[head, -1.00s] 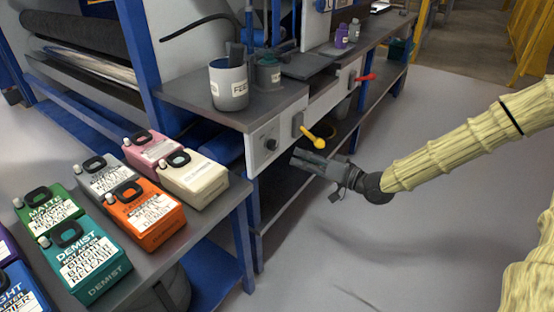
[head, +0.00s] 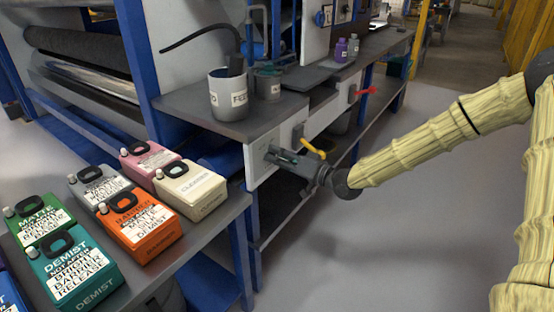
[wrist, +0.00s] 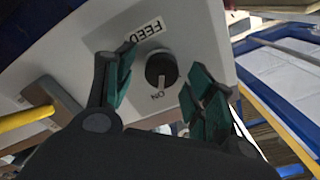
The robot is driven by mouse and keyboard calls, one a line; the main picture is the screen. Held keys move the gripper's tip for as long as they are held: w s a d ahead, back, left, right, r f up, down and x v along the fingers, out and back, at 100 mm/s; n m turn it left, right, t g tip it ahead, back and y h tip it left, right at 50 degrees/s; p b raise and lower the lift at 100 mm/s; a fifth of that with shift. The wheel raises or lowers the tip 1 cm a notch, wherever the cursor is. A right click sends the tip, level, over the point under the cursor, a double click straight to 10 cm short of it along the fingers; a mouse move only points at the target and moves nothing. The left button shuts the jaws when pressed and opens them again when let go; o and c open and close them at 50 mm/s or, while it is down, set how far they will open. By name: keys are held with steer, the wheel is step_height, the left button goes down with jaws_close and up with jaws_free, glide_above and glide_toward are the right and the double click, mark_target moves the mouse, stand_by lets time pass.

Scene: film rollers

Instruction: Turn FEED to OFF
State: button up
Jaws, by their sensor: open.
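The FEED knob (wrist: 161,70) is a round black dial on a pale panel (wrist: 200,28), with a FEED label (wrist: 146,31) beside it. An ON mark (wrist: 158,95) shows at its other side, upside down in the wrist view, and the knob's light pointer line is on that side. My gripper (wrist: 158,88) is open, its green-padded fingers on either side of the knob, with no clear contact seen. In the head view my gripper (head: 272,155) is at the panel front and hides the knob.
A yellow-handled lever (head: 313,148) is close beside my gripper, and shows at the wrist view's left (wrist: 25,118). A red lever (head: 366,91) is farther along. A grey FEED pot (head: 228,97) stands on the bench above. Several coloured jugs (head: 137,222) fill the near table.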

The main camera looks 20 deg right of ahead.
steer(key=shift+w+a, duration=0.25)
steer(key=shift+w, duration=0.05)
steer(key=c, duration=1)
steer(key=shift+n, duration=0.4)
steer(key=shift+n+p, duration=0.45)
steer(key=shift+n, duration=0.55)
steer(key=n, duration=0.9)
steer(key=shift+s+a, duration=0.15)
